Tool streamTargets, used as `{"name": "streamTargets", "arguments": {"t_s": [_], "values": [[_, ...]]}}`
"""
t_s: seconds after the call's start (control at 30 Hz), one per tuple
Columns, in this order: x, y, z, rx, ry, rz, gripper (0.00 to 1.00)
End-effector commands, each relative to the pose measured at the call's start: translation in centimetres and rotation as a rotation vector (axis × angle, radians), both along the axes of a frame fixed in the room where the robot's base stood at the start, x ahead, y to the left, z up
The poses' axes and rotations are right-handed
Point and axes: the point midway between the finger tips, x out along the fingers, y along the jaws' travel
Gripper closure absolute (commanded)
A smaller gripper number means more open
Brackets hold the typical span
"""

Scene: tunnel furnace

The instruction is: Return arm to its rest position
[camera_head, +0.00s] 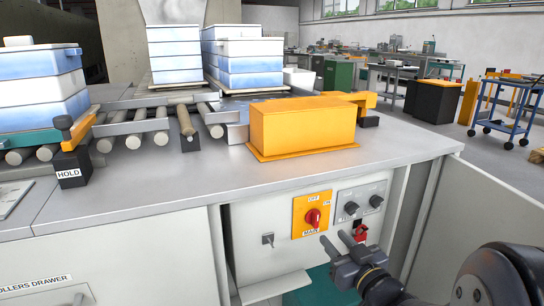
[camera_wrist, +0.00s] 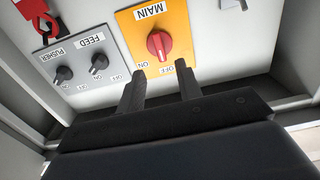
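My gripper (camera_head: 336,240) is in front of the control panel below the worktop, at the lower right of the red main switch. In the wrist view my gripper (camera_wrist: 160,70) shows two dark fingers standing apart with nothing between them. The red main knob (camera_head: 313,217) sits on a yellow plate marked OFF, ON and MAIN. It also shows in the wrist view (camera_wrist: 159,45), beyond the fingertips and apart from them. The feed knob (camera_wrist: 98,64) and pusher knob (camera_wrist: 64,74) sit on a grey plate beside it.
A red hanging piece (camera_head: 361,233) is close to my gripper. The worktop (camera_head: 210,188) overhangs the panel, and an open door (camera_head: 500,205) stands at right. Above are a yellow box (camera_head: 302,124), a HOLD lever (camera_head: 76,130), rollers (camera_head: 128,125) and stacked blue-white trays (camera_head: 250,65).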

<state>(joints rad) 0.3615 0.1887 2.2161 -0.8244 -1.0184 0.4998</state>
Motion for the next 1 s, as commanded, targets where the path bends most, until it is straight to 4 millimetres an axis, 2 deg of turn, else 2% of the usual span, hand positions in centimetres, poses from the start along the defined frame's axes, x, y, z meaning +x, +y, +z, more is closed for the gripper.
{"name": "streamTargets", "arguments": {"t_s": [0.2,0.43,1.0], "values": [[4.1,1.5,-0.3,0.0,-0.001,0.005,0.66],[6.7,2.3,-0.2,0.001,0.0,0.002,0.66],[6.6,2.2,0.0,0.018,0.006,-0.001,0.66]]}}
